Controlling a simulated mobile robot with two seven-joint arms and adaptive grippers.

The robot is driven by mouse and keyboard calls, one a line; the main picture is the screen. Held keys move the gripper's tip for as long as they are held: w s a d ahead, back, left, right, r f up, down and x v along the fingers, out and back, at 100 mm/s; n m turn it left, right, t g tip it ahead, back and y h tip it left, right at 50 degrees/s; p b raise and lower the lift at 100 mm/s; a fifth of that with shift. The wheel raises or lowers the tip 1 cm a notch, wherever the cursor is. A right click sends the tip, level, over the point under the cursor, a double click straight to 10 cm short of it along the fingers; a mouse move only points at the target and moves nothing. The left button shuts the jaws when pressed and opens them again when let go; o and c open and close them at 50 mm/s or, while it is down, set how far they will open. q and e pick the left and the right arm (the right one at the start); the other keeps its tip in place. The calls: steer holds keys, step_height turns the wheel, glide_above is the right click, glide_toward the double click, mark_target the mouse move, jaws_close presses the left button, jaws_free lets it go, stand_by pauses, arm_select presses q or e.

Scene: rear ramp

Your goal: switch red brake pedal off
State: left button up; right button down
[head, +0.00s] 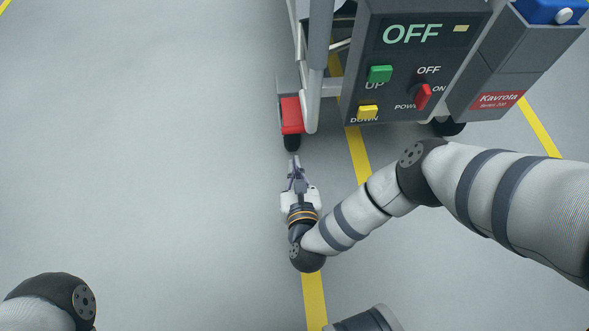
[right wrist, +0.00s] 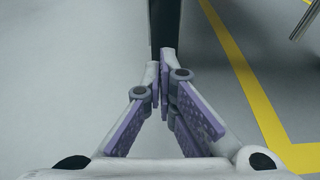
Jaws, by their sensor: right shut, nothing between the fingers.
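The red brake pedal (head: 292,116) sits over a black caster wheel (head: 291,142) at the near left corner of the cart. My right gripper (head: 294,160) is just in front of that wheel, low over the floor, pointing at it. Its fingers are shut and empty, with the tips together in the right wrist view (right wrist: 161,75). A dark upright strip (right wrist: 163,25) stands straight ahead of the tips there; whether the tips touch it I cannot tell. No red shows in the right wrist view. Only a link of my left arm shows at the lower left of the head view; its gripper is outside the picture.
The cart's grey control panel (head: 410,60) reads OFF and carries green, yellow and red controls. A grey frame post (head: 314,95) stands right of the pedal. Yellow floor lines (head: 358,155) run past the cart. The grey floor (head: 140,130) to the left is clear.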

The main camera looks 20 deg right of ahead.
mark_target(293, 116)
steer(key=b+x, duration=0.2)
steer(key=x, duration=0.4)
steer(key=shift+b, duration=0.35)
steer(key=r, duration=0.4)
steer(key=shift+s+a+p, duration=0.1)
steer(key=shift+s+p, duration=0.15)
steer(key=shift+p, duration=0.1)
steer(key=shift+r, duration=0.1)
